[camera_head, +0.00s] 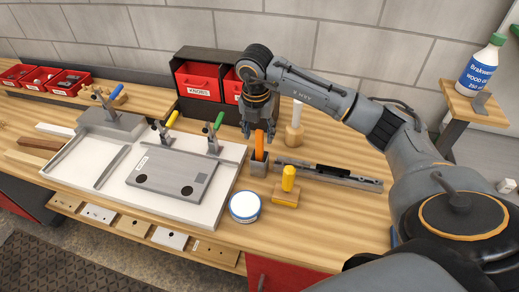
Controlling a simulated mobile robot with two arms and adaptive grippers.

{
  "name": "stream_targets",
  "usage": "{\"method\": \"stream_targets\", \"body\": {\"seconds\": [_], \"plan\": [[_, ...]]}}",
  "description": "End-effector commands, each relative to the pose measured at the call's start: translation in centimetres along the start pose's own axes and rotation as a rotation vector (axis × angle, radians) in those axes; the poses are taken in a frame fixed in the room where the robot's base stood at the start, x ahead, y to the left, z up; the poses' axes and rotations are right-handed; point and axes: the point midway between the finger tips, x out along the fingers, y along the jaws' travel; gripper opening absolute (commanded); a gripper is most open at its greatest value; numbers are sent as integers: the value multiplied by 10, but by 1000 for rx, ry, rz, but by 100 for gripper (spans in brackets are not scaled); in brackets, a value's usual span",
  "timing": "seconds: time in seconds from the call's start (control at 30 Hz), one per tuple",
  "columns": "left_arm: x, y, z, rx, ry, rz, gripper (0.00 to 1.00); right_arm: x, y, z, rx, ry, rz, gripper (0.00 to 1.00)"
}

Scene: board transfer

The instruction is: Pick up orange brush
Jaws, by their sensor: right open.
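The orange brush (259,142) stands upright in a small grey holder (257,166) on the wooden workbench. Only its orange upper part shows; its lower end is hidden in the holder. My right gripper (259,127) points down just above the holder, open, with its fingers at either side of the brush's top. I cannot tell whether a finger touches the brush. My left gripper is not in view.
A yellow-handled block (287,188), a white tin (245,206) and a metal rail (335,176) lie close by. A wooden mallet (295,128) stands behind. The white board (100,183) with clamps and a grey plate (172,177) is left. Red bins (198,80) stand at the back.

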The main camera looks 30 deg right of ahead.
Motion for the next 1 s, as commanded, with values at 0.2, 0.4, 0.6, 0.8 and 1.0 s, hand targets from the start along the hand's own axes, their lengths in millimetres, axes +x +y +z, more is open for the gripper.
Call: {"method": "stream_targets", "body": {"seconds": [0.2, 0.4, 0.6, 0.8, 1.0], "plan": [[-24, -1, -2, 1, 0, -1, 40, 27, -6, -4, 0, 4, -6, 49], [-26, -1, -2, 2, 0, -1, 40, 49, -4, -4, -1, 2, -2, 49], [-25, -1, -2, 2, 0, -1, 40, 50, -4, -4, -1, 1, -1, 49], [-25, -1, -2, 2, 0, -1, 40, 50, -4, -4, -1, 1, -1, 12], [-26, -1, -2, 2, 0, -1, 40, 50, -4, -4, -1, 1, -1, 0]]}}
